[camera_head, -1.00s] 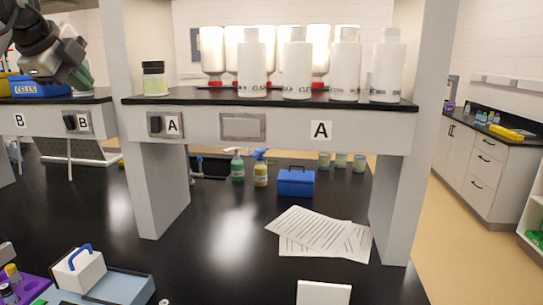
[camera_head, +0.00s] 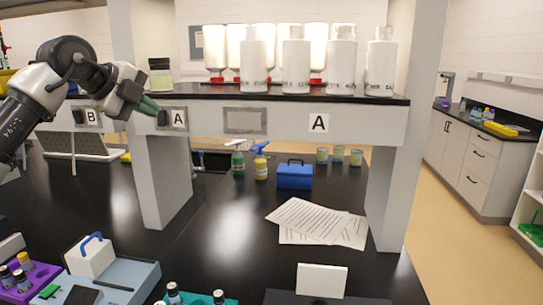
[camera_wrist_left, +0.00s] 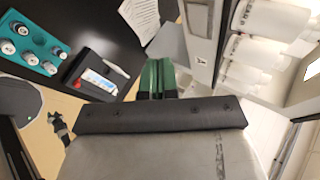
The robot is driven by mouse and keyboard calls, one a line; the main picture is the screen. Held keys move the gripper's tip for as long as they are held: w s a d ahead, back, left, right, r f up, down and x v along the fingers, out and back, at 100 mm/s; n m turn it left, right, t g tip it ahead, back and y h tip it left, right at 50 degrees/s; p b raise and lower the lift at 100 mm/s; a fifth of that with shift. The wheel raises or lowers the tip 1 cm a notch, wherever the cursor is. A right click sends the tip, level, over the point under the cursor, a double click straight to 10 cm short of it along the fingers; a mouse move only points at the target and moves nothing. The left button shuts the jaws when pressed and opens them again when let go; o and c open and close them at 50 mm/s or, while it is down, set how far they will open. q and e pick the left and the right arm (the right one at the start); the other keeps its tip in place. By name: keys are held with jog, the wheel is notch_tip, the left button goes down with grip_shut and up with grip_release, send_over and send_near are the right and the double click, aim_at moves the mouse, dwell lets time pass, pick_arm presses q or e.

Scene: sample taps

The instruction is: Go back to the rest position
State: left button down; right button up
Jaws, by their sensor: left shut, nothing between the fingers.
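My left gripper (camera_head: 150,108) comes in from the left in the head view. Its green fingers are shut and empty, in front of the shelf edge by the dark switch (camera_head: 162,118) beside an "A" label. I cannot tell from this view whether they touch it. In the left wrist view the green fingertips (camera_wrist_left: 158,72) lie side by side with nothing between them. My right gripper cannot be made out in either view.
White bottles (camera_head: 296,67) and a small jar (camera_head: 160,74) stand on the shelf (camera_head: 290,97) near my left gripper. Below are a blue box (camera_head: 294,175), spray bottles (camera_head: 261,165) and papers (camera_head: 318,222). A blue tray (camera_head: 140,272) and purple rack (camera_head: 38,276) fill the front left.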

pick_arm(q)
jog(key=s+d+f+m+t+h, duration=0.1)
jog(key=s+d+f+h, duration=0.1)
jog(key=d+f+h, duration=0.65)
jog(key=s+d+f+m+h, duration=0.1)
jog(key=s+d+f+h, duration=0.3)
jog(key=d, duration=0.7)
jog(key=s+a+f+n+t+y, duration=0.4)
jog(key=a+f+n+y, duration=0.2)
jog(key=f+n+y, duration=0.45)
jog(key=s+a+f+n+t+y, duration=0.35)
jog(key=a+f+n+y, duration=0.35)
jog(key=f+n, duration=0.6)
jog(key=s+a+f+g, duration=0.1)
jog(key=s+f+g, duration=0.65)
jog(key=s, duration=0.65)
jog(key=s+a+f+g, duration=0.2)
jog(key=s+f+g, duration=0.4)
jog(key=s+f, duration=0.5)
jog(key=s+f+g, duration=0.2)
jog(key=s+f, duration=0.1)
jog(key=f, duration=2.2)
jog(key=s+a+f, duration=0.2)
jog(key=s+f, duration=1.3)
jog(key=s, duration=0.1)
jog(key=shift+a+g+y, duration=0.2)
jog(key=shift+g+y, duration=0.2)
